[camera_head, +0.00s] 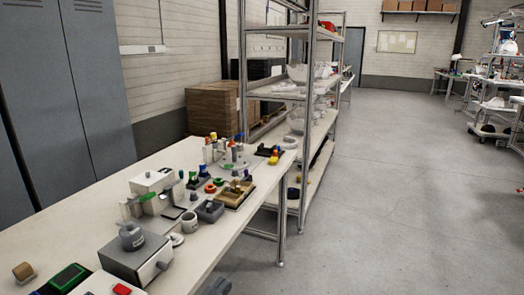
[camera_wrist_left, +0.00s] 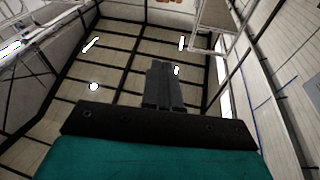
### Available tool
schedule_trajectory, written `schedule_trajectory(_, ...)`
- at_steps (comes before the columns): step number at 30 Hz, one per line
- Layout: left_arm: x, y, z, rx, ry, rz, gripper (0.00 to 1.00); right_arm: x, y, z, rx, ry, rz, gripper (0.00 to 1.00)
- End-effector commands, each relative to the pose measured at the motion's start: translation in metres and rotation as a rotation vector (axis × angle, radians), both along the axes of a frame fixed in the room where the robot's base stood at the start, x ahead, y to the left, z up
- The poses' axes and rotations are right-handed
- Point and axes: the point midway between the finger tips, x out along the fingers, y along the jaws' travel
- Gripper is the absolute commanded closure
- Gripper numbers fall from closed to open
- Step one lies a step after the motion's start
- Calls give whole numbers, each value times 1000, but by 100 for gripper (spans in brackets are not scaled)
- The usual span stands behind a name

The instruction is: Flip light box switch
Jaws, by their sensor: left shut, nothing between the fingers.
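A small white box (camera_head: 152,180) stands farther back. I cannot tell which is the light box. My left gripper (camera_wrist_left: 164,82) is shut and empty in the left wrist view, seen against the ceiling. A dark grey tip at the bottom of the head view (camera_head: 216,287), beside the table edge, appears to be mine.
The table (camera_head: 205,255) holds several small coloured parts, a white mug (camera_head: 189,222) and a green-topped device (camera_head: 68,277). A metal shelf rack (camera_head: 308,110) stands behind its far end. Grey lockers (camera_head: 70,90) are at left.

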Motion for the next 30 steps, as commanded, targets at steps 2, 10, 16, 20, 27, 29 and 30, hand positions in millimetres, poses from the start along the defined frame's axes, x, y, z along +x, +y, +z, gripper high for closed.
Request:
schedule_trajectory(2, -10, 28, -51, 32, 185, 141, 100, 0, -2, 6, -3, -6, -3, 57)
schedule_trajectory(10, -89, 88, -181, 196, 667, 358, 100, -2, -10, 6, -16, -1, -14, 57)
schedule_trajectory(16, -119, 100, -209, 240, 785, 380, 100, -3, -10, 6, -16, -4, -13, 57)
schedule_trajectory(20, -121, 100, -210, 246, 791, 380, 100, -4, -10, 6, -16, -2, -12, 57)
schedule_trajectory(27, -120, 100, -210, 244, 789, 378, 100, -4, -9, 5, -16, 1, -11, 57)
schedule_trajectory(29, -120, 100, -210, 244, 788, 378, 100, -4, -9, 5, -15, 2, -11, 57)
schedule_trajectory(30, -120, 100, -210, 245, 787, 379, 100, -4, -9, 5, -15, 2, -11, 57)
